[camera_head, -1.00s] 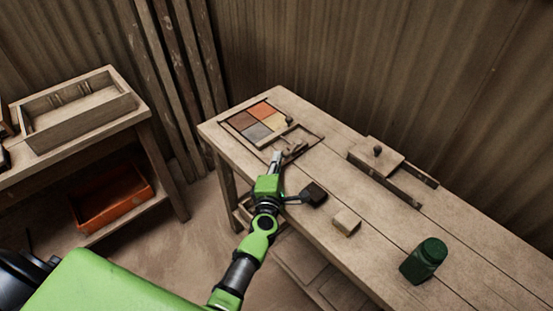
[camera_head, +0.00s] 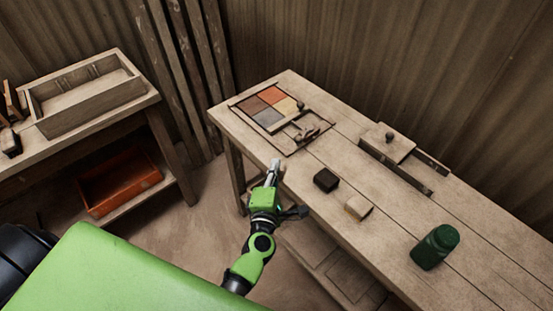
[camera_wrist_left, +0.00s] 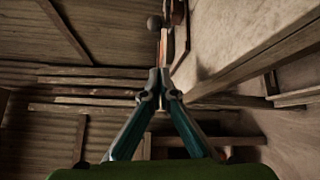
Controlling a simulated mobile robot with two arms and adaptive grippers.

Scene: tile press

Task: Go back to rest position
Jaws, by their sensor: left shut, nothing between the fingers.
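My left gripper (camera_head: 274,168) is shut and empty at the front edge of the workbench (camera_head: 325,185) in the head view. Its closed fingers also show in the left wrist view (camera_wrist_left: 160,78), with nothing between them. The tile press frame (camera_head: 280,115) lies at the far left end of the bench, holding several coloured tiles in orange, brown, grey and yellow. The gripper is apart from it, on its near side. My right gripper is not in view.
A dark block (camera_head: 326,180), a pale wooden block (camera_head: 358,207) and a green jar (camera_head: 436,246) stand on the bench. A wooden slide fixture (camera_head: 390,146) lies towards the back. A side table at left bears a wooden tray (camera_head: 88,112); an orange bin (camera_head: 118,186) sits below.

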